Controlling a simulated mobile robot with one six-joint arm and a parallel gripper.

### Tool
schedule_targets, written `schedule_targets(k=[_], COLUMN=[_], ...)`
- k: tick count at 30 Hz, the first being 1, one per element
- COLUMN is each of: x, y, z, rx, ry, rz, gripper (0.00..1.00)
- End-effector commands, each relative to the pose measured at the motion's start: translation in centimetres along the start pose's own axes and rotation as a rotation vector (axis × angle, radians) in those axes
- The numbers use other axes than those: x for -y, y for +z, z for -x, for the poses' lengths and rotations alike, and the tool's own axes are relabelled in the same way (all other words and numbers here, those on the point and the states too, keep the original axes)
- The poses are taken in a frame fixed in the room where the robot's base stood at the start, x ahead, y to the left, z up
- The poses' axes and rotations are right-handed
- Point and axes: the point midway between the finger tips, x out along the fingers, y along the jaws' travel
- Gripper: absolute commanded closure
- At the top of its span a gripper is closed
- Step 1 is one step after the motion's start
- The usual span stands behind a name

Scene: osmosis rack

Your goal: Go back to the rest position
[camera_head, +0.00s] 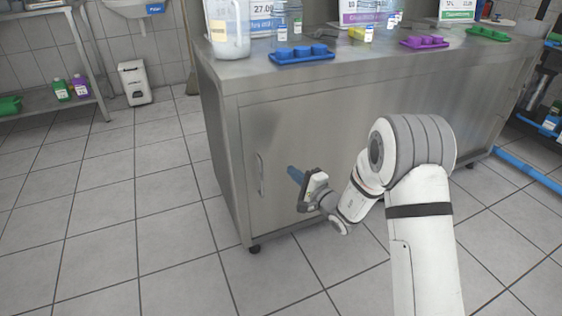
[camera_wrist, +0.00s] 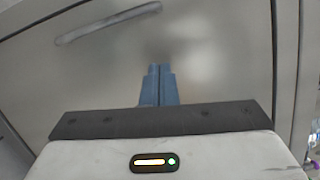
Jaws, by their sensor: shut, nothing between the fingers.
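My gripper (camera_head: 294,173) is in front of the steel cabinet's door in the head view, below the counter top and right of the door handle. Its blue fingers point toward the door. In the wrist view my gripper (camera_wrist: 158,72) shows its two blue fingers together, with nothing between them. The bare steel door (camera_wrist: 215,50) fills most of that view behind the fingertips. I cannot tell exactly how far the fingertips are from the door.
The steel cabinet (camera_head: 245,110) carries a blue tray (camera_head: 302,54), a purple tray (camera_head: 424,42), a green tray (camera_head: 488,33) and a white jug (camera_head: 228,35). Its door handle (camera_head: 260,174) sticks out. A shelf (camera_head: 60,102) and white bin (camera_head: 135,82) stand left. Tiled floor (camera_head: 110,220) is clear at left.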

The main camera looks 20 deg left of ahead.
Motion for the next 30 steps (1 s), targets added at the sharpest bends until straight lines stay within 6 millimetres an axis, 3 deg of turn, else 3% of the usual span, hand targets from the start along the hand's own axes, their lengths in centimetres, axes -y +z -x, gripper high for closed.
schedule_targets(k=[3,10,13,17,20,24,30], x=[0.1,0.1,2.0,7.8,13.2,19.4,26.5], y=[-0.1,0.0,0.9,4.0,7.6,12.0,16.7], z=[1.6,2.6,2.7,3.7,5.6,9.4,16.4], rx=[-0.002,0.001,0.032,0.146,0.270,0.416,0.542], ry=[0.001,0.000,0.008,0.057,0.137,0.290,0.558], rz=[0.000,0.000,0.001,0.001,0.012,0.050,0.152], gripper=[1.00,1.00,1.00,1.00,1.00,1.00,1.00])
